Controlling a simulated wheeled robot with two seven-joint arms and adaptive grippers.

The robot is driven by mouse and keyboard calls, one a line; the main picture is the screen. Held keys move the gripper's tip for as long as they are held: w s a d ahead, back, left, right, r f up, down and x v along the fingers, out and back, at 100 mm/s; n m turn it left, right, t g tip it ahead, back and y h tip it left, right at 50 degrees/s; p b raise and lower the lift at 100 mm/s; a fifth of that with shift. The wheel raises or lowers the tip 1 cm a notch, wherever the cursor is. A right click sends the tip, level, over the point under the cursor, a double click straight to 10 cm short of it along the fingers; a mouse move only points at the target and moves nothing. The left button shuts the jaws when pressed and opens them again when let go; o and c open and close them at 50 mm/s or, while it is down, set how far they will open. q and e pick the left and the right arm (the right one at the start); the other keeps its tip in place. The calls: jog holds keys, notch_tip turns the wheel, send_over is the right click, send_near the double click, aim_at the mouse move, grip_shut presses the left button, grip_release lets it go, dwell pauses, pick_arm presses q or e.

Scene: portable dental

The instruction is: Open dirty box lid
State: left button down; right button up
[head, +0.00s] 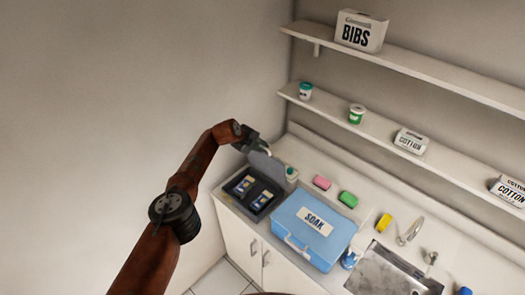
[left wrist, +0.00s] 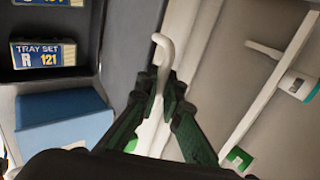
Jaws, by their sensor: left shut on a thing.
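A dark grey box (head: 237,208) stands open on the counter, with its grey lid (head: 267,169) raised at the back. I read no "dirty" label on it. Two tray sets lie inside, one marked "TRAY SET R 121" in the left wrist view (left wrist: 43,53). My left gripper (head: 262,147) is at the top of the raised lid. In the left wrist view its fingers (left wrist: 157,92) are shut on a curved white handle (left wrist: 164,50), whose tip sticks out past them. My right gripper does not show.
A closed blue "SOAK" box (head: 290,222) stands right beside the dark box. A small white tub (head: 291,174), pink block (head: 322,183) and green block (head: 348,199) are behind. Shelves (head: 330,112) overhang the counter's back. A sink (head: 395,272) is at right.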

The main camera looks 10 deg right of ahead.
pick_arm(q)
jog(key=shift+d, duration=0.25)
jog(key=shift+f, duration=0.1)
dwell(0.3)
jog(key=c, duration=2.1)
grip_release()
